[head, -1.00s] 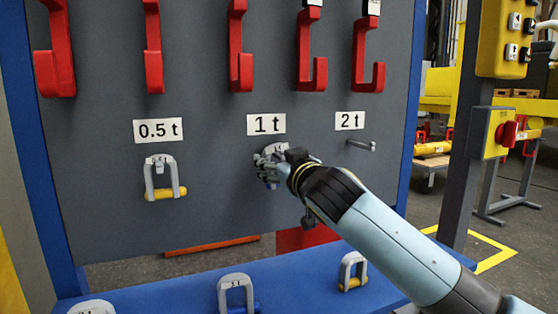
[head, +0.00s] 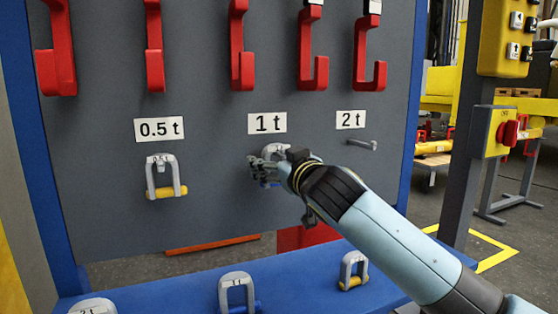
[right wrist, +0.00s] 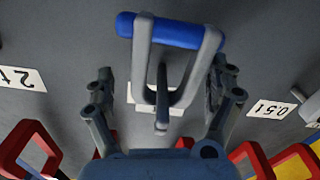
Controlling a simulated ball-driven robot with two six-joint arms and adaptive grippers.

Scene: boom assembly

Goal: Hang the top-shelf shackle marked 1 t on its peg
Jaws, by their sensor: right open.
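A grey shackle with a blue pin (right wrist: 185,32) is at the peg under the 1 t label (head: 267,123). In the head view its grey bow (head: 278,148) shows above my right gripper (head: 262,168), which hides much of it. In the right wrist view the peg (right wrist: 162,115) appears to pass through the bow. My right gripper (right wrist: 162,105) is open, with one finger on each side of the shackle and visible gaps between. My left gripper is not in view.
A yellow-pinned shackle (head: 163,176) hangs under the 0.5 t label. The 2 t peg (head: 362,144) is empty. Red hooks (head: 241,60) hang above the labels.

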